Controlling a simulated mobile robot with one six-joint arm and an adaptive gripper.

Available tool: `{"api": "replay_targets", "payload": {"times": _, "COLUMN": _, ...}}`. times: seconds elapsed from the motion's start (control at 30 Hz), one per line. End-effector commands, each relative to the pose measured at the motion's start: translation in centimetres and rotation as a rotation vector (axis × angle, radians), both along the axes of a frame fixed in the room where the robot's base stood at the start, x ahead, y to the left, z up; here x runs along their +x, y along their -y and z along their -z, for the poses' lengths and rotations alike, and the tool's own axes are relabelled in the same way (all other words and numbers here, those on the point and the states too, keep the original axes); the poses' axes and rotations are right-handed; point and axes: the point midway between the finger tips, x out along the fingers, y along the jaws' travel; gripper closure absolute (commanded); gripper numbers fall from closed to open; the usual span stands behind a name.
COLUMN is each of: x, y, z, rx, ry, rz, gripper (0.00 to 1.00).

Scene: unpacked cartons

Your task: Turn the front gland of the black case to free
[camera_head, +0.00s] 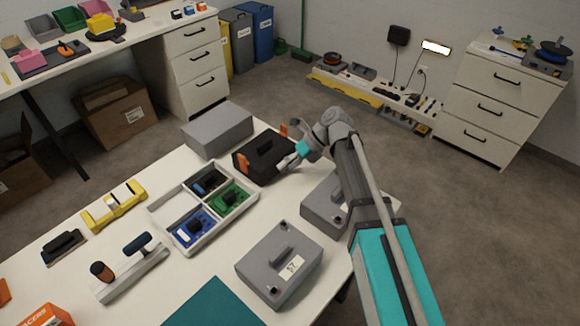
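The black case (258,150) stands on the white table, near its far right edge, with a dark handle on its lid. One orange piece (243,165) shows on its near left side and another orange piece (284,130) at its far right corner. I cannot tell which way either one is turned. My gripper (287,163) is low at the right side of the case, very close to it. Whether it touches the case or a gland is unclear. The fingers are small and partly merged with the arm, so their opening is not readable. Any gland behind them is hidden.
A grey box (217,129) stands behind left of the case. A divided tray (158,210) with circuit boards lies in front. Two grey cases, one labelled (262,262) and one (322,216) partly behind my arm, stand nearer. A yellow tool (114,206) lies at left.

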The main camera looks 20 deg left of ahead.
Motion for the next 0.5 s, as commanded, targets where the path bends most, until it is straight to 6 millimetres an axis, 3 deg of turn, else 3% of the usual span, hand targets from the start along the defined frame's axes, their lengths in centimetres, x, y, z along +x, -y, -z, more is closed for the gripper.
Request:
{"api": "replay_targets", "payload": {"times": 0.03, "x": 0.0, "y": 0.0, "z": 0.0, "rx": 0.000, "ry": 0.000, "rz": 0.000, "gripper": 0.43}}
{"api": "replay_targets", "payload": {"times": 0.33, "x": 0.0, "y": 0.0, "z": 0.0, "rx": 0.001, "ry": -0.001, "rz": 0.000, "gripper": 0.98}}
{"api": "replay_targets", "payload": {"times": 0.4, "x": 0.0, "y": 0.0, "z": 0.0, "rx": 0.001, "ry": 0.000, "rz": -0.001, "gripper": 1.00}}
{"api": "replay_targets", "payload": {"times": 0.43, "x": -0.2, "y": 1.1, "z": 0.0, "rx": 0.001, "ry": -0.001, "rz": 0.001, "gripper": 1.00}}
{"api": "replay_targets", "payload": {"times": 0.5, "x": -0.1, "y": 0.4, "z": 0.0, "rx": -0.001, "ry": 0.000, "rz": -0.002, "gripper": 1.00}}
